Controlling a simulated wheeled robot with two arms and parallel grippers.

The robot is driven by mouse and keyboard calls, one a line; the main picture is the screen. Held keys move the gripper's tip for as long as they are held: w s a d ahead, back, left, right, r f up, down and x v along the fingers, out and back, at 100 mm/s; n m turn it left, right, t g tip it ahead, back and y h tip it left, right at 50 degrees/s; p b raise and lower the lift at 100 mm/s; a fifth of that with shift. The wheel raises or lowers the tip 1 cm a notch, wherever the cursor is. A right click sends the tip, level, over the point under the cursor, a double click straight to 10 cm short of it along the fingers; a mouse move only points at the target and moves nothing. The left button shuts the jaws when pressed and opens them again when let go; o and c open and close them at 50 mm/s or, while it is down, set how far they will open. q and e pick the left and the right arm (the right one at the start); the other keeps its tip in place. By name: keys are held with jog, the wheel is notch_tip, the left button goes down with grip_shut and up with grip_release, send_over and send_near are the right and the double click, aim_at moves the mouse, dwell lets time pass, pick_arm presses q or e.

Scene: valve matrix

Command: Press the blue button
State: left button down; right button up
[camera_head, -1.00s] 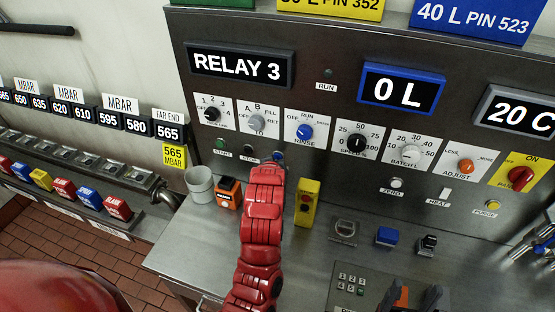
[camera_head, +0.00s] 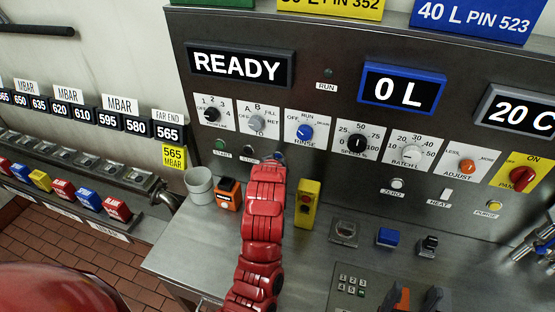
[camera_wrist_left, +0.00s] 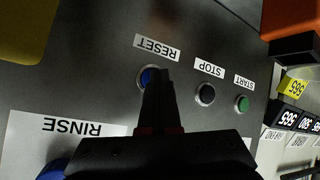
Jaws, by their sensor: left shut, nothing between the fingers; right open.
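The blue button (camera_wrist_left: 148,77) is round with a pale ring, under the label RESET, in the left wrist view. In the head view only a little of the blue button (camera_head: 279,156) shows past my red left arm. My left gripper (camera_wrist_left: 161,78) is shut and empty, its fingertips overlapping the button's right edge in the wrist view. I cannot tell if they touch it. In the head view that gripper is mostly hidden by its own arm.
A black STOP button (camera_wrist_left: 205,93) and a green START button (camera_wrist_left: 242,104) sit beside the blue one. The blue RINSE knob (camera_head: 305,132) is up to the right. A yellow box (camera_head: 306,205) and an orange box (camera_head: 228,193) flank my left arm. The display (camera_head: 240,66) reads READY.

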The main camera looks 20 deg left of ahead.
dwell(0.4)
pick_arm(q)
jog(key=shift+s, duration=0.8)
jog(key=s, duration=0.5)
jog(key=shift+a, duration=0.15)
jog(key=shift+f, duration=0.1)
dwell(1.2)
